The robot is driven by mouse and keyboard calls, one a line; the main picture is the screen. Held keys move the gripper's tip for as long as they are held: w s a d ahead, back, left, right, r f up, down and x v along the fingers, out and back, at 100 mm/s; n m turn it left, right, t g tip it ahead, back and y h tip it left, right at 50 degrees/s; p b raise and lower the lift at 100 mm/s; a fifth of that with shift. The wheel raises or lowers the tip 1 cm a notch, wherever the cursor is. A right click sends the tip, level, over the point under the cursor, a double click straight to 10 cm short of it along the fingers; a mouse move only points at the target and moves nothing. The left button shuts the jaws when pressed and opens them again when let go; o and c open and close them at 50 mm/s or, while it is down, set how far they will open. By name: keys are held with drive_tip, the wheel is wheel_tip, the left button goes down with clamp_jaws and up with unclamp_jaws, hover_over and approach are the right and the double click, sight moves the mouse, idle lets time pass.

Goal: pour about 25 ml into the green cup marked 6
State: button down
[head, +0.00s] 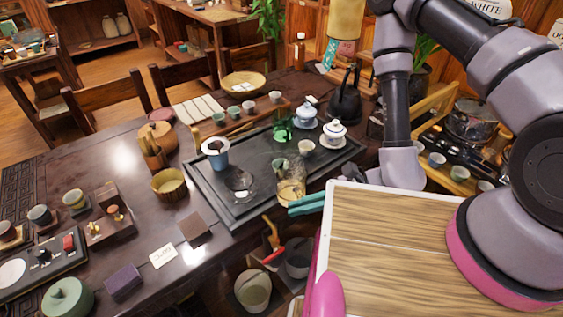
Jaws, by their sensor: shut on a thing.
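My gripper (305,204) has teal fingers and is shut on a glass pitcher (291,194) at the right front of the dark tea tray (215,190). The pitcher holds some amber liquid; I cannot tell whether its base touches the tray. More small cups stand in a row behind the tray, including a greenish one (218,118) and another (233,112). No number can be read on any cup, so I cannot tell which is marked 6.
A black kettle (345,100) stands behind. Wooden boxes and small jars crowd the table's left.

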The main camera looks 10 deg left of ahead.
sight(299, 191)
drive_tip(key=shift+w+r, duration=0.1)
drive_tip(key=shift+w+a+r+m+g+h, duration=0.25)
drive_tip(key=shift+w+r+m+g, duration=0.1)
drive_tip(key=shift+w+r+m, duration=0.25)
drive_tip(key=shift+w+a+r+m+g+h, duration=0.2)
drive_tip(key=shift+w+r+m+g, duration=0.15)
drive_tip(key=shift+r, duration=0.3)
drive_tip(key=shift+w+a+r+m+g, duration=0.3)
drive_tip(key=shift+w+r+m, duration=0.15)
drive_tip(key=shift+w, duration=0.1)
drive_tip(key=shift+w+a+r+m+g, duration=0.25)
drive_tip(key=shift+w+r+m, duration=0.15)
drive_tip(key=shift+w, duration=0.1)
drive_tip(key=shift+w+a+r+m+g+h, duration=0.3)
drive_tip(key=shift+w+m, duration=0.1)
drive_tip(key=shift+w, duration=0.25)
drive_tip(key=shift+w+a+r+m+g+h, duration=0.15)
drive_tip(key=shift+w+a+r+m+g, duration=0.2)
drive_tip(key=shift+w, duration=0.25)
drive_tip(key=shift+w+a+r+m+g+p, duration=0.1)
drive_tip(key=shift+w+r+m+g+p, duration=0.1)
drive_tip(key=shift+w+m+g+p, duration=0.3)
drive_tip(key=shift+w+a+r+m, duration=0.15)
drive_tip(key=shift+w+m, duration=0.1)
drive_tip(key=shift+m, duration=0.2)
drive_tip(key=shift+w+a+m+g+p, duration=0.15)
drive_tip(key=shift+w+m+g+p, duration=0.15)
drive_tip(key=shift+w+g, duration=0.1)
